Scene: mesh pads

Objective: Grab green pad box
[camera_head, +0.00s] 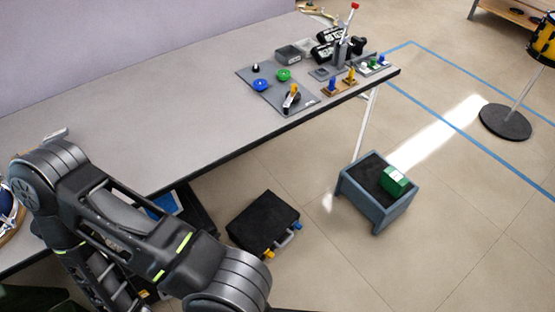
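The green pad box (394,180) is a small green block with a pale label on top. It lies on the dark top of a blue-grey stand (365,212) on the floor, right of the table's front leg, near the right side of that top. My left arm comes in from the lower left, well short of the box. Its gripper is outside the picture, and so is my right gripper. Nothing touches the green box.
The long grey table (150,115) carries a grey mat (300,103) with coloured parts at its far right end. A black case (263,223) lies on the floor between my arm and the stand. Blue tape (470,142) marks open floor at right, near a round black base (505,122).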

